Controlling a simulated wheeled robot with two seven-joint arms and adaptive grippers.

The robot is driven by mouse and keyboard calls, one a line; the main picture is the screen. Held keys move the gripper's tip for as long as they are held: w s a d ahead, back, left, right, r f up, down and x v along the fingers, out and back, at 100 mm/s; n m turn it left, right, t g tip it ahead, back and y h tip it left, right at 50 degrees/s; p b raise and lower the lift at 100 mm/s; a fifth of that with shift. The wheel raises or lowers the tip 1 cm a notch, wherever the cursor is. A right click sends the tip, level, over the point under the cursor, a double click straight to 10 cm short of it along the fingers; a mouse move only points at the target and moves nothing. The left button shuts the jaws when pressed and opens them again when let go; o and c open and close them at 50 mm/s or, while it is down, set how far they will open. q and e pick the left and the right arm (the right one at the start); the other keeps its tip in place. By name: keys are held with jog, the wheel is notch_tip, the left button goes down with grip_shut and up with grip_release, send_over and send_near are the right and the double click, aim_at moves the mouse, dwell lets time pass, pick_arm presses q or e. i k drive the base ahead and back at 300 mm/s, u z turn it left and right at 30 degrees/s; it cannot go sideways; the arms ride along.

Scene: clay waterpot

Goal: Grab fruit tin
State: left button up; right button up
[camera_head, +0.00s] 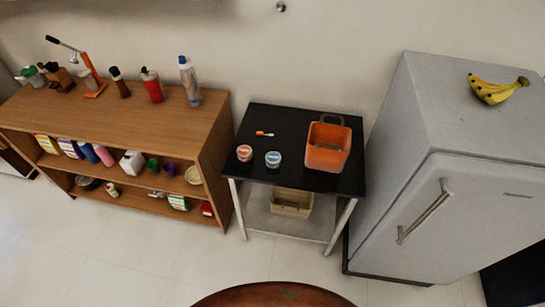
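Two small round tins stand side by side on the black tabletop (300,185) of a small metal-legged table in the middle of the head view. The left tin (245,153) is red and white. The right tin (273,159) is blue and white. Their labels are too small to read, so I cannot tell which is the fruit tin. Neither of my grippers is in view.
An orange bin (327,146) and a small orange item (265,134) share the black tabletop. A wooden shelf (120,115) with several bottles stands left, a fridge (440,215) with bananas (496,89) right. A round brown surface (275,297) is nearest; pale floor lies between.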

aim_at(244, 152)
jog(key=k, duration=0.55)
jog(key=u, duration=0.65)
jog(key=i, duration=0.4)
jog(key=u, duration=0.8)
jog(key=i, duration=1.35)
jog(key=z, duration=1)
jog(key=i, duration=0.5)
jog(key=z, duration=0.5)
